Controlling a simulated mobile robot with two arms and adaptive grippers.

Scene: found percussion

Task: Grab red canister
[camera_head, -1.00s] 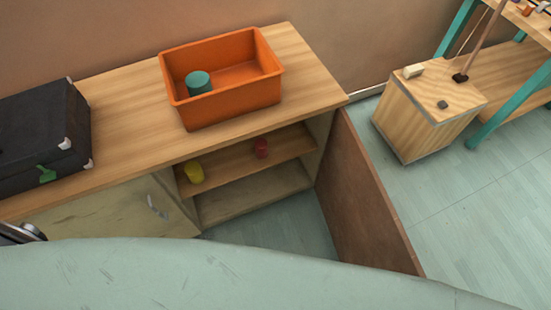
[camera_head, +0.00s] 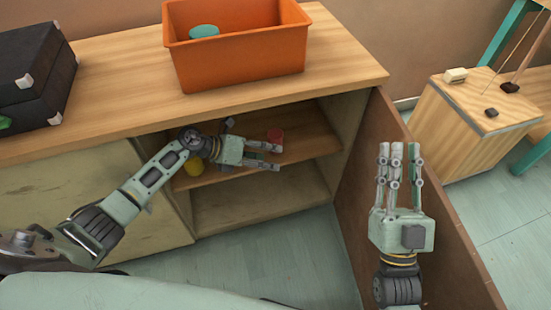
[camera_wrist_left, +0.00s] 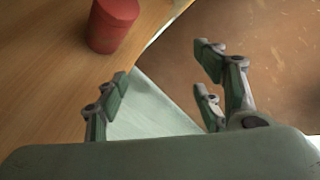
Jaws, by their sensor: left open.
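The red canister (camera_head: 275,136) stands upright on the upper shelf inside the open cabinet. It also shows in the left wrist view (camera_wrist_left: 112,25), at the top left, beyond the fingers. My left gripper (camera_head: 273,156) reaches into the cabinet, its fingers just in front of the canister. In the left wrist view my left gripper (camera_wrist_left: 165,95) is open with nothing between its fingers, and the canister is outside them, to the left. My right gripper (camera_head: 400,150) is raised with fingers pointing up, near the open cabinet door; its fingers look spread and empty.
An orange bin (camera_head: 240,60) holding a teal canister (camera_head: 204,31) and a black case (camera_head: 35,80) are on the cabinet top (camera_head: 120,85). The brown door (camera_head: 450,240) stands open on the right.

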